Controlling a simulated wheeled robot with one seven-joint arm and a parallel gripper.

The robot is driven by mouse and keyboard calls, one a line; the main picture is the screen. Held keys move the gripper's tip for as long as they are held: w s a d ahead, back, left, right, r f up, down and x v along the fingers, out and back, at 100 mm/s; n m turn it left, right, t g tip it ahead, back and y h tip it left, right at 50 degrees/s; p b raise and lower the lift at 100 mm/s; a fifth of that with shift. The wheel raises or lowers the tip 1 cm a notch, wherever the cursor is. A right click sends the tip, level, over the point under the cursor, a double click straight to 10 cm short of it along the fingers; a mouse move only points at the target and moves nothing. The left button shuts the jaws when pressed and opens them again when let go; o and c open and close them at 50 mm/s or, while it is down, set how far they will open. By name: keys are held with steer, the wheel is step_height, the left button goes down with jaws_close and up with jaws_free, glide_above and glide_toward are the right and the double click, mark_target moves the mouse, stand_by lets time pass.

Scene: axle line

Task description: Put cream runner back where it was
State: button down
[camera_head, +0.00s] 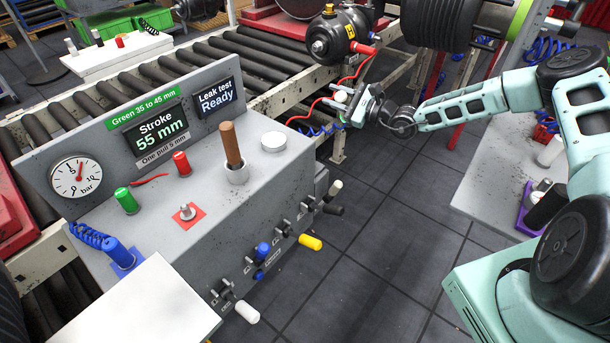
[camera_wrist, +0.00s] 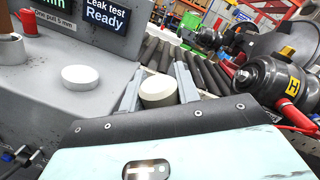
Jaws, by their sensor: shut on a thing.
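My gripper (camera_head: 350,102) is out past the right end of the grey test bench, in the air near the roller conveyor. It is shut on a cream rounded piece, which I take to be the cream runner (camera_head: 341,97). In the wrist view the cream runner (camera_wrist: 158,91) sits between the two grey fingers, its pale top facing the camera. Its lower part is hidden by the gripper body. The place where it was cannot be told from these frames.
The grey bench (camera_head: 215,205) carries a white disc (camera_head: 273,142), a brown handle (camera_head: 231,145), a red cylinder (camera_head: 182,163) and a green one (camera_head: 127,201). Coloured knobs stick out of its front. A black tank (camera_head: 340,35) with red hose hangs close to my gripper. Floor tiles are clear.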

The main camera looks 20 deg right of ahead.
steer(key=w+a+m+h+b, duration=0.1)
steer(key=w+a+m+b, duration=0.6)
steer(key=w+a+m, duration=0.15)
step_height(320, 180, down, 9)
steer(key=shift+d+n+t, duration=0.3)
steer(key=shift+d+n, duration=0.1)
steer(key=shift+n, duration=0.05)
steer(key=shift+w+f, duration=0.1)
steer(key=c, duration=1)
jaws_free()
steer(key=shift+f, duration=0.1)
